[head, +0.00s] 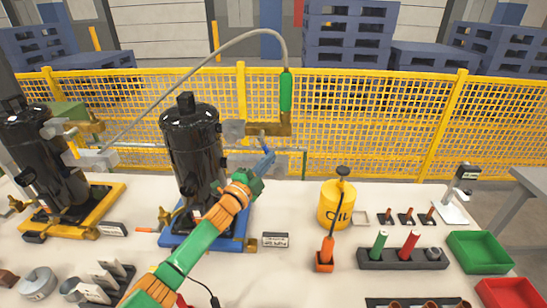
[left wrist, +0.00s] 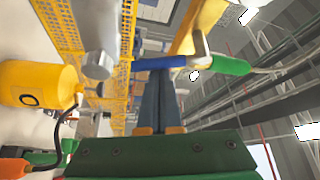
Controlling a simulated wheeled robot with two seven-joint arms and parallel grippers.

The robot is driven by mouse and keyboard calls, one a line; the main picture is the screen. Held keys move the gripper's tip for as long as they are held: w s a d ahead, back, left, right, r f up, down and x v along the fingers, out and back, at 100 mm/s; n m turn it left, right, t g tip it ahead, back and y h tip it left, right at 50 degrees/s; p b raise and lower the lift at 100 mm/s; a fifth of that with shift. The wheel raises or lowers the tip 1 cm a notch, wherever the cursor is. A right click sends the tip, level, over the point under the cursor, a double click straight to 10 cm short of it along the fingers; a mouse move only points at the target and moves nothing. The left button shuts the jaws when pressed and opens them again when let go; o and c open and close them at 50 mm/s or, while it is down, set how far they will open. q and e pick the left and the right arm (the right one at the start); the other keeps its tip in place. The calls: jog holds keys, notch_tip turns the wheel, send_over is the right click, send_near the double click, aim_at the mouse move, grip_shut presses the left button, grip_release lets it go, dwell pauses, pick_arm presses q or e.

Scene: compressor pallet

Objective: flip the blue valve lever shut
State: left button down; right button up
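The blue valve lever (left wrist: 158,63) lies across the left wrist view, joined at its right end to a grey bent arm by the brass-coloured valve body (left wrist: 203,22). In the head view the valve (head: 277,127) sits below a green hose fitting (head: 286,92), right of the middle black compressor (head: 193,150). My left gripper (head: 266,157) is raised at the valve. Its dark blue fingers (left wrist: 161,75) are side by side with no clear gap, their tips at the lever's underside in the picture. I cannot tell whether they touch it. My right gripper is out of view.
A yellow oil can (head: 336,205) stands right of my left arm. A dark rack (head: 402,258) with green and red cylinders, a green tray (head: 478,252) and a red tray (head: 508,294) are farther right. A yellow mesh fence (head: 360,125) runs behind the table.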

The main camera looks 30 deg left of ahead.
pick_arm(q)
jog(key=shift+s+a+f, duration=0.15)
jog(key=shift+a+f, duration=0.1)
jog(key=shift+a, duration=0.1)
jog(key=shift+s+a, duration=0.2)
jog(key=shift+a, duration=0.15)
dwell(0.5)
jog(key=shift+d, duration=0.1)
